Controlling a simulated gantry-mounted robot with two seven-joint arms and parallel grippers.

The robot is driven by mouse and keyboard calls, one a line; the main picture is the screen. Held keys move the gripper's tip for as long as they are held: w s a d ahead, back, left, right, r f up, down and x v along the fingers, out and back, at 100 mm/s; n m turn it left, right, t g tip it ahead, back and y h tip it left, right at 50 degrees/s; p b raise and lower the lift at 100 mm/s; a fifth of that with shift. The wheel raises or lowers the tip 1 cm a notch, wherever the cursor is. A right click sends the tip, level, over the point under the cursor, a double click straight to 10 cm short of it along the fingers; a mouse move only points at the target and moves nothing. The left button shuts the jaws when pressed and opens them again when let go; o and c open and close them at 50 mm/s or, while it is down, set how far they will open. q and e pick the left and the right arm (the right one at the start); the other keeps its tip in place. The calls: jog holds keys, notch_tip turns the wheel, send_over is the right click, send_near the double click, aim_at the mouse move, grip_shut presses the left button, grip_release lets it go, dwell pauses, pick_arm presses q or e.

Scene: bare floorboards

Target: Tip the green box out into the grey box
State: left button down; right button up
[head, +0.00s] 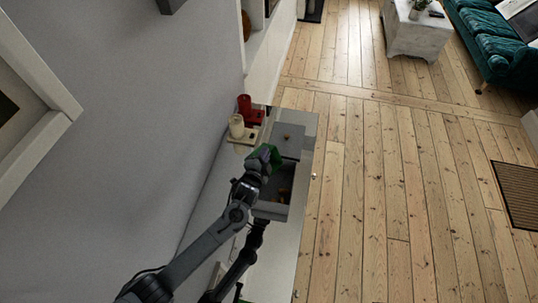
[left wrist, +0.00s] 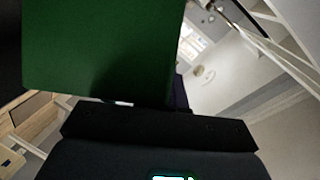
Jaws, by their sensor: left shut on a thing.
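The green box (head: 274,156) is held up by my left gripper (head: 262,162), which is shut on it. The box is tilted above the far end of the grey box (head: 270,211). In the left wrist view one dark green wall of the green box (left wrist: 100,50) fills the upper left. The grey box stands open on the narrow table, with a few small brownish things (head: 283,194) inside, too small to name. A second dark arm ends near the grey box's near side; its fingers cannot be made out. My left arm hides part of the grey box.

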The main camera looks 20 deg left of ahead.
aim_at(256, 152)
pick_arm(q)
jog(key=a+n+p, duration=0.1)
jog(key=w+a+n+g+h+p, duration=0.1)
jog(key=n+g+h+p, duration=0.1)
jog(key=n, duration=0.1)
jog(key=shift+w+a+r, duration=0.15)
jog(key=shift+a+r, duration=0.25)
jog(key=shift+w+a+f+n+g+h+p, duration=0.1)
jog(key=shift+a+f+n+g+h+p, duration=0.1)
jog(key=shift+n+g+h+p, duration=0.3)
jog(key=shift+w+a+f+n+g+h+p, duration=0.15)
jog(key=shift+n+g+h, duration=0.15)
jog(key=shift+n+h, duration=0.25)
jog(key=shift+a+f+n+g+h, duration=0.2)
jog(key=shift+n+g+h, duration=0.2)
jog(key=shift+n+h, duration=0.25)
jog(key=shift+s+r, duration=0.1)
jog(key=shift+r, duration=0.05)
jog(key=shift+s+r, duration=0.15)
jog(key=shift+r, duration=0.05)
jog(key=s+r+n+t+y+p, duration=0.1)
jog(key=s+r+n+y+p, duration=0.4)
jog(key=s+r, duration=1.4)
jog(key=s+p, duration=0.3)
jog(key=p, duration=0.1)
jog(key=shift+d+r, duration=0.35)
